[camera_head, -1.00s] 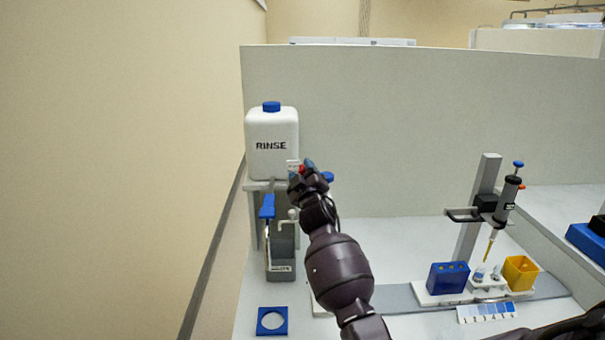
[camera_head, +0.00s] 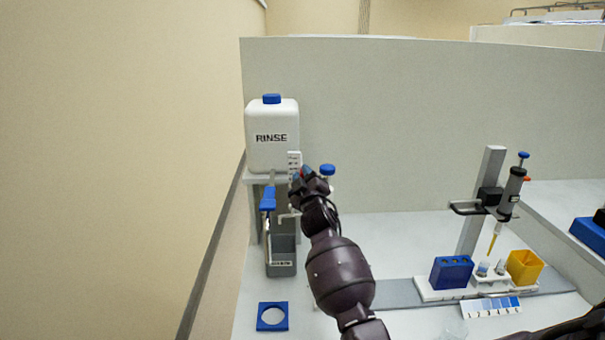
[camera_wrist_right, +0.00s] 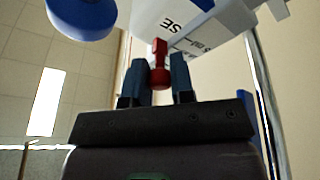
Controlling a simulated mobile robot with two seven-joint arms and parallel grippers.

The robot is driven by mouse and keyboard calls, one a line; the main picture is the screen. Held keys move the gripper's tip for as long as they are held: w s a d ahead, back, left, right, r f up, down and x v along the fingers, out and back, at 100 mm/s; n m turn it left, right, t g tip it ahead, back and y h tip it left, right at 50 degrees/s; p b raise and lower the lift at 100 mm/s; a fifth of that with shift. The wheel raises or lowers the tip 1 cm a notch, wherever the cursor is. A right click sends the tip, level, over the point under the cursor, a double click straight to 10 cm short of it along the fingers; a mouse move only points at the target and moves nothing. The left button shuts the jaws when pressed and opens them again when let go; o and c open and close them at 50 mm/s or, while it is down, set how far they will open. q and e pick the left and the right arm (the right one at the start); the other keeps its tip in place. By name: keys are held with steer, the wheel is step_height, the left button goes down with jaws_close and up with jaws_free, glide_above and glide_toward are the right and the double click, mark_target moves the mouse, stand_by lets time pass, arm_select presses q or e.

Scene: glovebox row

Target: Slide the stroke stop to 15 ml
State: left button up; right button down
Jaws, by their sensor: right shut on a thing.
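The red stroke stop (camera_wrist_right: 160,68) sits between the two blue fingertips in the right wrist view, and my right gripper (camera_wrist_right: 164,80) is shut on it. In the head view my right gripper (camera_head: 304,176) is just below the white scale plate (camera_head: 294,160), at the right of the rinse bottle (camera_head: 272,138). The gripper mostly hides the stop there. The scale in the right wrist view (camera_wrist_right: 203,38) has an "ml" mark, but I cannot tell which mark the stop is at. My left gripper is not in view.
A blue knob (camera_head: 327,170) is right behind the gripper. A grey waste container (camera_head: 281,262) stands below the bottle. A pipette stand (camera_head: 480,205), blue rack (camera_head: 451,272) and yellow box (camera_head: 524,266) are at the right.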

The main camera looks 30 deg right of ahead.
steer(key=c, duration=1)
jaws_free()
steer(key=shift+s, duration=0.1)
steer(key=v, duration=1)
steer(key=shift+s+a, duration=0.2)
steer(key=shift+s, duration=0.1)
